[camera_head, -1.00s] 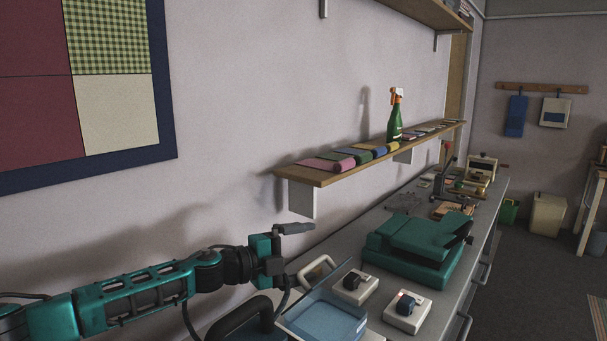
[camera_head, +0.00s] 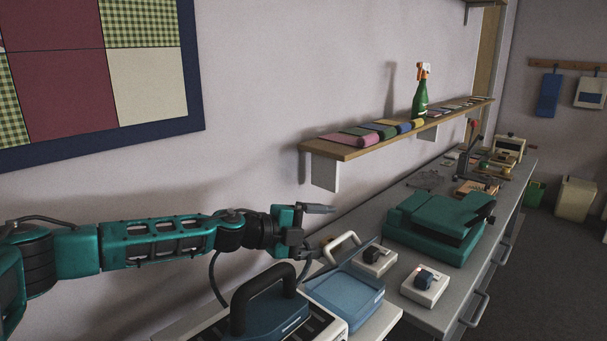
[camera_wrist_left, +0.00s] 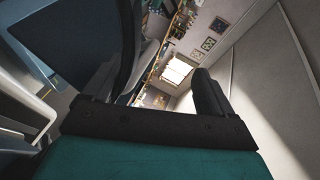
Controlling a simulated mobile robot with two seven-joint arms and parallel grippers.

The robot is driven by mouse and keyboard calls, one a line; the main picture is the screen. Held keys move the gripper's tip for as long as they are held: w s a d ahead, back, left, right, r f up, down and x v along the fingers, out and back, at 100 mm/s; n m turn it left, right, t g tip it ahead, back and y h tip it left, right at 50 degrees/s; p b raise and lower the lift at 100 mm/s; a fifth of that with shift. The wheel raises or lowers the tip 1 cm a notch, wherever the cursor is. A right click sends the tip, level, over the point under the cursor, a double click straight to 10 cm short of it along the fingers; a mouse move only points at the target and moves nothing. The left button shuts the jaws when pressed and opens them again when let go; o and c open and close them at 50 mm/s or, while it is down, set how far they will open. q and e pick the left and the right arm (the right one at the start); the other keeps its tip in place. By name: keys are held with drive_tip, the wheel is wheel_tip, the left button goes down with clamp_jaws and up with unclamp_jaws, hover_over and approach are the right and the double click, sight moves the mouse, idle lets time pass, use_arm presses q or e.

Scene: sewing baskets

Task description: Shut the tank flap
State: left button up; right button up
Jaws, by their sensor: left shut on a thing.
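The steam station's blue water tank (camera_head: 347,297) sits at the front end of the counter in the head view. Its tank flap (camera_head: 350,256), a thin dark blue panel, stands tilted up at the tank's far side. My left gripper (camera_head: 312,228) is beside the flap, with one dark finger pointing right above it. In the left wrist view the dark fingers (camera_wrist_left: 168,90) frame the picture, with a blue panel (camera_wrist_left: 65,40) at the left. My right gripper is out of view.
An iron (camera_head: 268,305) with a black handle stands just left of the tank. Two small white boxes (camera_head: 424,288) and a green machine (camera_head: 437,226) stand to the right. A wall shelf (camera_head: 345,153) with folded cloths and a spray bottle (camera_head: 421,92) is above.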

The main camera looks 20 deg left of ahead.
use_arm(q)
drive_tip(key=shift+s+d+r+h, duration=0.1)
drive_tip(key=shift+s+r+h, duration=0.1)
drive_tip(key=shift+r, duration=0.3)
drive_tip(key=shift+s+r+h, duration=0.2)
drive_tip(key=shift+r, duration=0.25)
drive_tip(key=shift+c, duration=1.1)
drive_tip(key=shift+s+a, duration=0.35)
drive_tip(key=shift+s, duration=0.1)
drive_tip(key=shift+c, duration=0.8)
drive_tip(key=f+b+v, duration=0.2)
drive_tip(key=b+v, duration=0.2)
drive_tip(key=v, duration=0.8)
drive_tip(key=shift+s+a, duration=0.15)
drive_tip(key=shift+s, duration=0.45)
